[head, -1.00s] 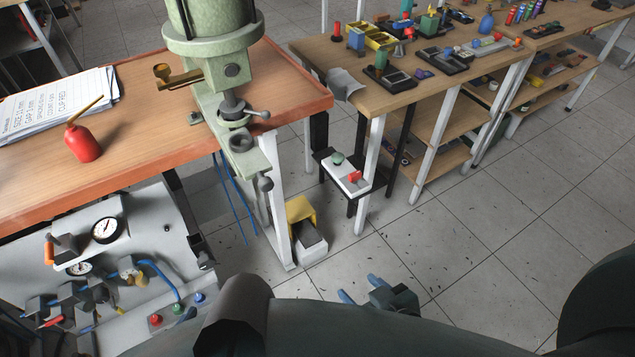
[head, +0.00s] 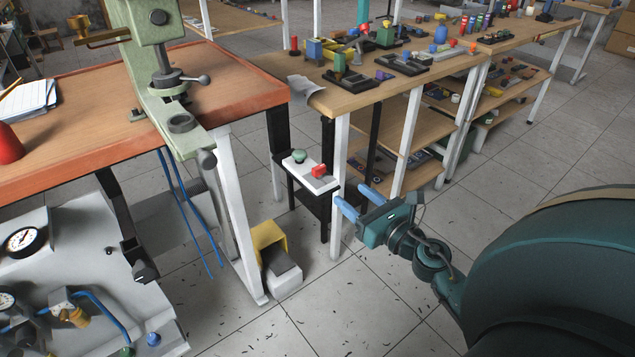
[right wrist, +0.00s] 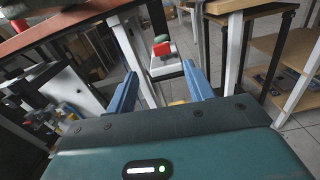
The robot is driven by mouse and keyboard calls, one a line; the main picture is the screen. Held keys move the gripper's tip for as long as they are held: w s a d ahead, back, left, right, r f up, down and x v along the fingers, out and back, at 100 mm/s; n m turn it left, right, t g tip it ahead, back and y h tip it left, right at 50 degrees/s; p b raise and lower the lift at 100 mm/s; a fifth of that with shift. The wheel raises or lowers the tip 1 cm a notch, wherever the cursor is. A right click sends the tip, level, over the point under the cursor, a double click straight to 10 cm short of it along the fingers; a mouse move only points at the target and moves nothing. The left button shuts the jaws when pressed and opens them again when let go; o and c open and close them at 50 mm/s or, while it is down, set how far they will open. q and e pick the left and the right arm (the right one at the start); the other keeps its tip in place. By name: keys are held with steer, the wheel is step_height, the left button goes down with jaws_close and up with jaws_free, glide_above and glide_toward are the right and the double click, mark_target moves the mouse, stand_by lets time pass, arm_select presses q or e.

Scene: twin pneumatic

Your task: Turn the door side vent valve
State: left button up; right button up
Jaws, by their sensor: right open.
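A grey pneumatic panel (head: 75,235) stands at the lower left of the head view, partly cut off. It carries a round gauge (head: 25,242), a black knob (head: 145,272), a brass-coloured fitting (head: 68,308), blue hoses and small coloured knobs. I cannot tell which part is the door side vent valve. My right gripper (head: 349,193) is open, with two blue fingers and nothing between them. It is well to the right of the panel, in the air. In the right wrist view the fingers (right wrist: 159,72) are apart, and blurry panel fittings (right wrist: 62,112) show at the left. My left gripper is not in view.
A white control box (head: 308,181) with a green button and a red part sits on a black stand beyond my right gripper. An orange-edged bench (head: 110,115) with a green press (head: 165,85) is at left. A yellow pedal guard (head: 270,242) stands on the floor.

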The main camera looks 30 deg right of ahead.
mark_target(321, 169)
steer(key=shift+n, duration=0.3)
steer(key=w, duration=0.4)
steer(key=w+p, duration=0.1)
steer(key=w, duration=0.3)
steer(key=w+a, duration=0.1)
steer(key=w, duration=0.4)
steer(key=shift+w, duration=0.1)
steer(key=shift+c, duration=0.4)
steer(key=c, duration=0.9)
